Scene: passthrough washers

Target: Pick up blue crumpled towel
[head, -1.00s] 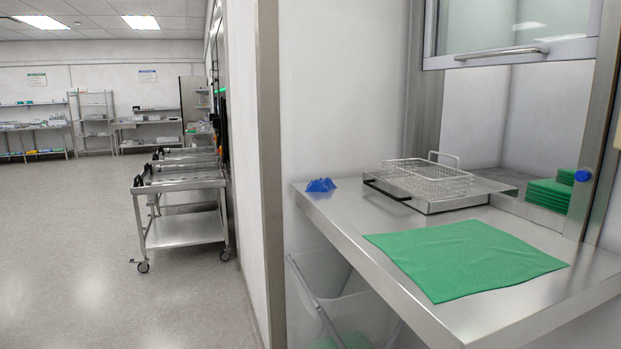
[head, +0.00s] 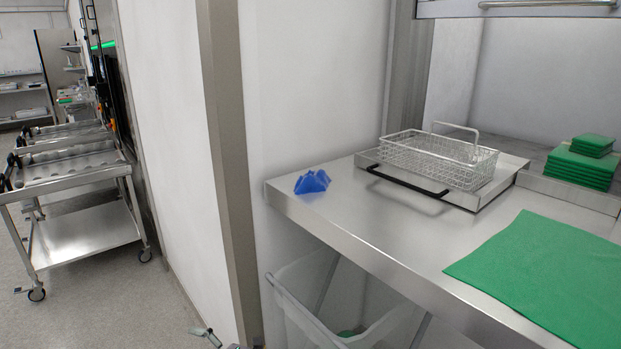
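The blue crumpled towel (head: 312,182) lies as a small peaked heap on the steel counter (head: 370,222), near its left end and close to the wall. Nothing touches it. A small grey-green tip and a dark piece beside it, apparently my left gripper (head: 222,341), just show at the bottom edge in the head view. They are well below and left of the towel and apart from it. Most of this gripper is cut off, so its opening is unclear. My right gripper is not in view.
A wire basket (head: 440,160) stands on a steel tray with a black handle, right of the towel. A green cloth (head: 545,272) lies flat at the right. Folded green cloths (head: 582,165) are stacked behind. A bin (head: 345,312) stands below the counter. A cart (head: 85,240) stands left.

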